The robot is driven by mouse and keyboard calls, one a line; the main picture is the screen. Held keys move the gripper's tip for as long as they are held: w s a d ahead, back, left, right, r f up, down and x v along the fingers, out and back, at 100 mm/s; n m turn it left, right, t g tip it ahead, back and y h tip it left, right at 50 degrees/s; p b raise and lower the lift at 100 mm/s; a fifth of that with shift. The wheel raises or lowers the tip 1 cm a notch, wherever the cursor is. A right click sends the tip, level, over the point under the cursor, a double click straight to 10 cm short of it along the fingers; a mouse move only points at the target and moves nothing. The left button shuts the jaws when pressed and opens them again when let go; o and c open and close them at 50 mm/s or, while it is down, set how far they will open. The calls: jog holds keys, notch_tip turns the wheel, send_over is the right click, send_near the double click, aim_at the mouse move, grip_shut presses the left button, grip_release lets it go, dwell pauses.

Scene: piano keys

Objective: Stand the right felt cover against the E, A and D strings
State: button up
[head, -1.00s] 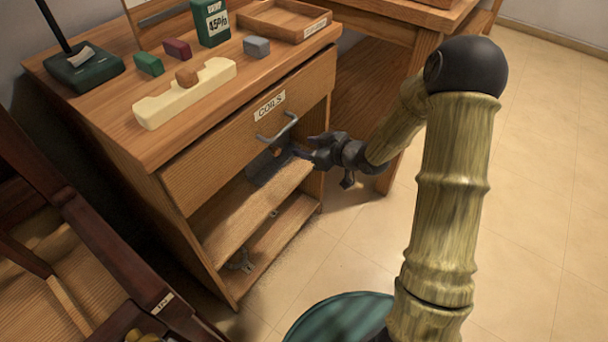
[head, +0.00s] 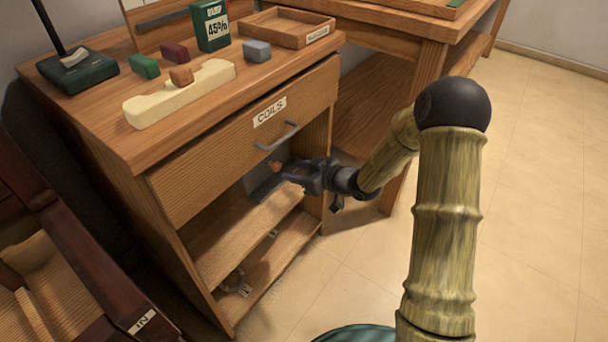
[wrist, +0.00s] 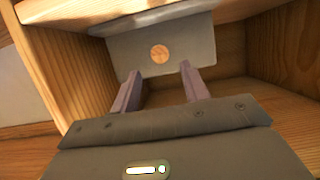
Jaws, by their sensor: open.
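My gripper (head: 287,176) is open and empty, reaching into the upper open compartment below the drawer. A grey panel (head: 265,188) with a round orange-brown spot stands inside that compartment. In the wrist view the panel (wrist: 128,50) lies just ahead, its spot (wrist: 159,54) roughly between my two purple-grey fingers (wrist: 159,75). The fingertips are close to the panel; I cannot tell whether they touch it. I cannot tell whether this panel is the felt cover. No E, A or D strings can be made out.
A drawer labelled COILS (head: 320,97) with a metal handle (head: 278,135) overhangs the compartment. Ring-like items (head: 235,283) lie on the lower shelf. A cream notched block (head: 150,108) and small coloured blocks are on top. A dark wooden frame (head: 75,235) stands at lower left.

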aim_at(279, 167)
jog(key=shift+b+x, duration=0.7)
jog(key=shift+x, duration=2.45)
jog(key=shift+r, duration=0.1)
grip_shut()
jog(key=shift+r+p, duration=1.5)
jog(key=shift+p, duration=0.3)
jog(key=shift+d, duration=0.1)
